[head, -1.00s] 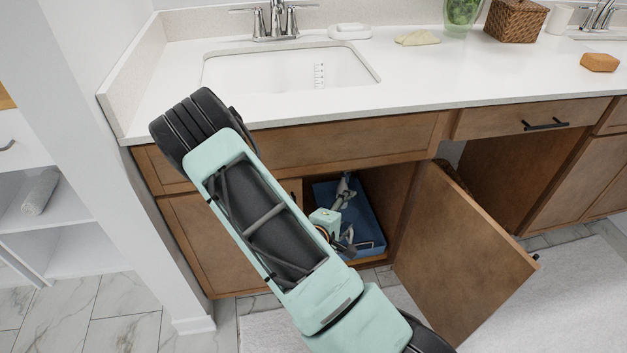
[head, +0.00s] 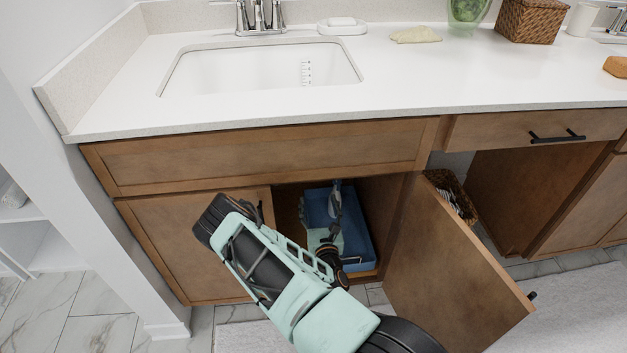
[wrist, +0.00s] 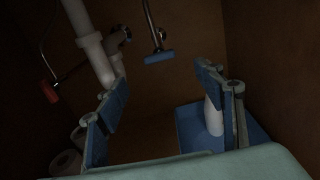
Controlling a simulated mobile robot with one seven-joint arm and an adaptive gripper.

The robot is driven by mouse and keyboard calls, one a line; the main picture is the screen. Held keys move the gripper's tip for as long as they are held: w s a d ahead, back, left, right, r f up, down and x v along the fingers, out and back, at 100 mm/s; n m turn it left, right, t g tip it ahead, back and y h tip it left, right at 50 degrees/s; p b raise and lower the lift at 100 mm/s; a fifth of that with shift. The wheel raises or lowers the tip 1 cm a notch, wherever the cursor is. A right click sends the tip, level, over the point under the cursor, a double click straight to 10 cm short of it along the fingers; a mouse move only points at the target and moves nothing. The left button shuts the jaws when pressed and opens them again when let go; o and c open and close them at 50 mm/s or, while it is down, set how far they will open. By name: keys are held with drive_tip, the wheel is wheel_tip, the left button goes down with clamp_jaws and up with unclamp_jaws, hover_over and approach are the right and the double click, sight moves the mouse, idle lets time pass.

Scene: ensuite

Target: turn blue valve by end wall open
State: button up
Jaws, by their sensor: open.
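The blue valve handle (wrist: 160,57) shows in the wrist view near the top middle. It is a flat blue bar at the lower end of a thin metal pipe. My gripper (wrist: 161,84) is open, with one blue-padded finger on each side of the picture. The handle appears between and beyond the fingertips, with no visible contact. In the head view my gripper (head: 335,193) reaches into the open cabinet under the sink; the valve is hidden there.
A red valve handle (wrist: 49,91) and a white drain pipe (wrist: 92,45) are on the left in the wrist view. A blue bin (head: 357,225) with a white bottle (wrist: 213,116) stands lower right. Paper rolls (wrist: 66,163) lie lower left. The open door (head: 450,265) flanks my arm.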

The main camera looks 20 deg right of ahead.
drive_tip(key=b+x, duration=0.4)
drive_tip(key=x, duration=0.7)
drive_tip(key=shift+a, duration=0.2)
drive_tip(key=shift+c, duration=0.5)
drive_tip(key=shift+f, duration=0.1)
drive_tip(key=c, duration=1.1)
